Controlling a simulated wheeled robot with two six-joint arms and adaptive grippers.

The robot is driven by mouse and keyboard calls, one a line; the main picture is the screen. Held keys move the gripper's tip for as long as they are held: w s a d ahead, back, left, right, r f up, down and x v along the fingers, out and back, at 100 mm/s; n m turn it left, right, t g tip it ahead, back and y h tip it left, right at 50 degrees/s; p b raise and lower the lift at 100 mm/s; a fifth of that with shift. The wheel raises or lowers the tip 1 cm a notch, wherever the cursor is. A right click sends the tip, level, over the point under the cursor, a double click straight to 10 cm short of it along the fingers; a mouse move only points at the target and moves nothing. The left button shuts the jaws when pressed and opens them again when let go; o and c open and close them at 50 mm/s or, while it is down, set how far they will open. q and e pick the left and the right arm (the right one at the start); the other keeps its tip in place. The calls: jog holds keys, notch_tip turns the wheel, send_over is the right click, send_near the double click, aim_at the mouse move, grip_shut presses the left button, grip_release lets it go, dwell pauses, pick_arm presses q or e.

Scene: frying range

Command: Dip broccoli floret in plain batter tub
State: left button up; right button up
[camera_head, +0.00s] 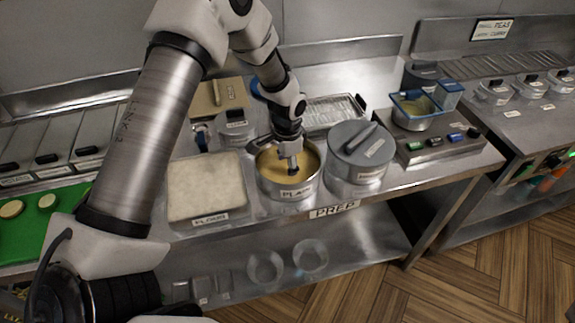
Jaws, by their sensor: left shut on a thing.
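The plain batter tub (288,194) is a round metal tub with a "PLAIN" label on its front, standing open on the prep counter. Tan batter (271,160) fills it to a little below the rim. My left gripper (292,167) points straight down inside the rim, its fingertips at the batter near the middle of the tub. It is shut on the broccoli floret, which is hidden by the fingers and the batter. My right gripper is not in view.
A flour tray (205,188) stands close on the left of the tub. A lidded grey pot (359,160) stands close on the right. A wire rack (335,112) lies behind. A green board (40,225) with round slices is at far left.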

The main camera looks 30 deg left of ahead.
pick_arm(q)
notch_tip(320, 180, up, 10)
jog(key=p, duration=0.8)
jog(key=shift+r+p, duration=0.2)
jog(key=shift+p, duration=0.2)
dwell(0.4)
notch_tip(320, 180, up, 3)
jog(key=p, duration=0.2)
jog(key=shift+s+p, duration=0.1)
jog(key=shift+p, duration=0.3)
